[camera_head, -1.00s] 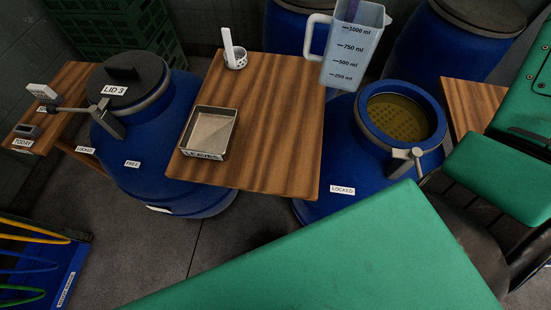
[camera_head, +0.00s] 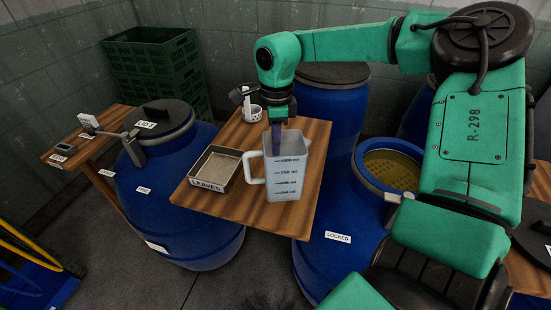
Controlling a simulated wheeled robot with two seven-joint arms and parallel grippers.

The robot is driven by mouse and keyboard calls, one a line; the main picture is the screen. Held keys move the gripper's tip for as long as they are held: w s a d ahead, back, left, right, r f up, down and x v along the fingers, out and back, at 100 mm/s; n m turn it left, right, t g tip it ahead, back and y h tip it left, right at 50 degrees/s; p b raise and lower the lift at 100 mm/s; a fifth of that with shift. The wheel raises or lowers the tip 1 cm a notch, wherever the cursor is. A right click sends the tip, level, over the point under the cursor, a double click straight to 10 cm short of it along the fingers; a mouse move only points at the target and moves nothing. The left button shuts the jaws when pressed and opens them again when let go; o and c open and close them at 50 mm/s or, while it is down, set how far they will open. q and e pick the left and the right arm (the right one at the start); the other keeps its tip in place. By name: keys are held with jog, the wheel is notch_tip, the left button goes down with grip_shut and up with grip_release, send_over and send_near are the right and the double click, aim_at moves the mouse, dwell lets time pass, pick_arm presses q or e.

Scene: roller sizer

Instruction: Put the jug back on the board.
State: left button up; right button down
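The jug (camera_head: 290,178) is a translucent measuring jug with ml marks, upright over the wooden board (camera_head: 225,213), right of its middle. Its handle points left. Whether its base rests on the board or hovers just above is hard to tell. My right gripper (camera_head: 277,142) points down at the jug's rim, with a purple finger showing inside the jug. It seems shut on the jug's wall, though the other finger is hidden. My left gripper is out of view.
A tray (camera_head: 217,154) marked LEAVES sits on the board left of the jug. A small spotted cup (camera_head: 252,114) stands behind. An open blue barrel (camera_head: 338,262) with yellowish contents is at right; a lidded barrel (camera_head: 180,209) is at left. Green crates (camera_head: 155,55) stand behind.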

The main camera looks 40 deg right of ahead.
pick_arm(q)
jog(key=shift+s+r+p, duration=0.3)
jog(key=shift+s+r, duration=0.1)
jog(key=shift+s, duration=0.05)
pick_arm(e)
notch_tip(320, 180, down, 6)
jog(key=shift+r, duration=0.1)
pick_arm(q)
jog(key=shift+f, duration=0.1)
pick_arm(e)
jog(key=c, duration=1)
grip_release()
jog(key=shift+c, duration=0.2)
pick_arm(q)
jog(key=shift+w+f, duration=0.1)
